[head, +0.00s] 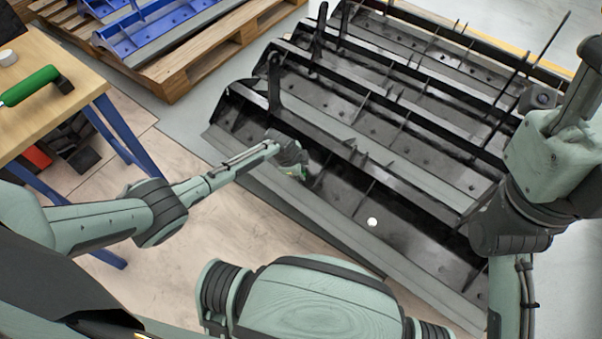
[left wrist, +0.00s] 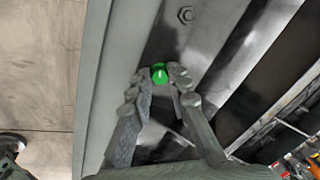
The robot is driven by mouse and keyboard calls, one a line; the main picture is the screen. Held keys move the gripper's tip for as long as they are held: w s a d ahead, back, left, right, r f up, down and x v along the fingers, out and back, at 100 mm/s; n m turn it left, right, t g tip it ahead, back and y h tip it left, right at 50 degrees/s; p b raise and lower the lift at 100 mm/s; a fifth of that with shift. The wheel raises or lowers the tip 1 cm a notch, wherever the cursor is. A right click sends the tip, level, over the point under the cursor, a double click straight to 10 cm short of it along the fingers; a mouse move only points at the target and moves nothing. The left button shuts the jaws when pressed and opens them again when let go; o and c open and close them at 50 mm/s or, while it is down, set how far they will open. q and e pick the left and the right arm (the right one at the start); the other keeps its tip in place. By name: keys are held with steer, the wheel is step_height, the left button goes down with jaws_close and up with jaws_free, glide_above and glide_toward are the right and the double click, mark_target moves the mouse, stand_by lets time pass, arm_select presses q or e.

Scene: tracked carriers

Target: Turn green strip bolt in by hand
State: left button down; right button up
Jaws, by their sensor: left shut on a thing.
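A green-headed bolt (left wrist: 159,74) with a pale mark on its face sits between the fingertips of my left gripper (left wrist: 163,84) in the left wrist view. The fingers are shut on it, one on each side. In the head view my left gripper (head: 299,170) reaches over the near dark carrier (head: 340,196), at its front strip. Only a small bit of green (head: 302,172) shows there. The bolt's shank and its hole are hidden, so I cannot tell how deep it sits. My right arm (head: 545,155) stands at the right; its gripper is not visible.
A plain hex bolt (left wrist: 186,14) and a small white round spot (head: 372,221) lie along the carrier. Upright dark fins and posts (head: 273,82) rise behind my left gripper. A workbench (head: 50,60) holds a green-handled tool (head: 30,87). A pallet (head: 190,70) carries blue parts.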

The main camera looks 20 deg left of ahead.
arm_select(q)
steer(key=c, duration=1.6)
jaws_free()
steer(key=shift+a, duration=0.1)
steer(key=shift+o, duration=0.2)
